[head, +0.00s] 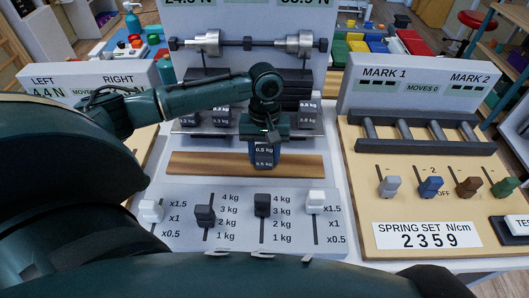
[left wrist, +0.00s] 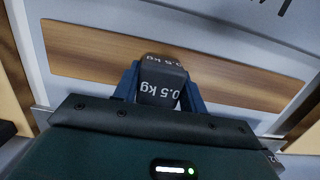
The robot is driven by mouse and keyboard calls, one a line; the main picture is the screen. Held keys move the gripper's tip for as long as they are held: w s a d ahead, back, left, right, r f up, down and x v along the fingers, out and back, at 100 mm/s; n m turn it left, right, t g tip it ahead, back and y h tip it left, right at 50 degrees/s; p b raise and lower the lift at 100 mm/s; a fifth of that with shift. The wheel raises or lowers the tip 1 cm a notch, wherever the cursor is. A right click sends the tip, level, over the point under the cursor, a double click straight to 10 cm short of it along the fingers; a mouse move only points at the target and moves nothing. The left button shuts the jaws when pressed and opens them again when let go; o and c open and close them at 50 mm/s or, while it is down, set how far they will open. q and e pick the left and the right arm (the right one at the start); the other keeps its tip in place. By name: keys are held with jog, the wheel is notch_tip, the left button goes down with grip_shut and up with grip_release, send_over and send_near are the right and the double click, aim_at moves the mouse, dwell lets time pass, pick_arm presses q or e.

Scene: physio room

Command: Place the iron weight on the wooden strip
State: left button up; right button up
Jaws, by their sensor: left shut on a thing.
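The iron weight (head: 263,153) is a dark block labelled 0.5 kg. My left gripper (head: 264,160) is shut on it, with blue fingers on either side, and holds it upright at the wooden strip. The weight also shows in the left wrist view (left wrist: 160,85), between the two fingers. The wooden strip (head: 205,164) is a long brown board lying behind the slider panel; it also shows in the left wrist view (left wrist: 90,50). Whether the weight touches the strip cannot be told. My right gripper is not in view.
More dark weights (head: 221,114) stand on a rack behind the strip, below a bar with metal weights (head: 299,43). A slider panel (head: 182,236) lies in front. A spring-set board (head: 420,160) stands at right, and a left-right display (head: 70,85) at left.

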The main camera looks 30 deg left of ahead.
aim_at(265, 145)
pick_arm(q)
jog(key=o, duration=1.3)
jog(key=shift+o, duration=0.2)
notch_tip(265, 145, up, 12)
jog(key=w, duration=0.1)
jog(key=shift+w+a+p, duration=0.3)
jog(key=shift+a+p, duration=0.05)
jog(key=shift+a, duration=0.1)
